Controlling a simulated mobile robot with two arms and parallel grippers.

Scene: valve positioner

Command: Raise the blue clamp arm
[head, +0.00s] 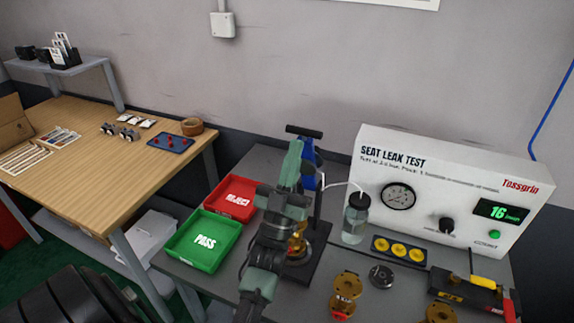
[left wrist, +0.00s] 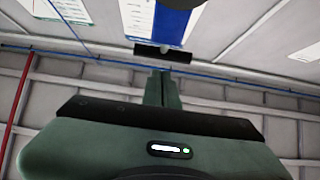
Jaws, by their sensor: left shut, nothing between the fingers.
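The blue clamp arm (head: 308,156) stands upright on the test stand, with a black crossbar handle (head: 304,131) at its top. My left gripper (head: 296,145) points upward, with its green fingers shut and empty, just below the handle and left of the blue arm in the head view. My arm hides part of the stand. In the left wrist view the blue arm (left wrist: 174,24) rises beyond the black bar (left wrist: 163,54), and the shut fingers (left wrist: 163,82) point toward that bar. I cannot tell whether they touch it. My right gripper is not in view.
The grey seat leak test box (head: 445,190) stands right of the stand, with a bottle (head: 355,222) and tube between. Brass valves (head: 345,290) and a tray of yellow discs (head: 399,250) lie in front. Green PASS (head: 185,262) and red (head: 219,214) trays are at left.

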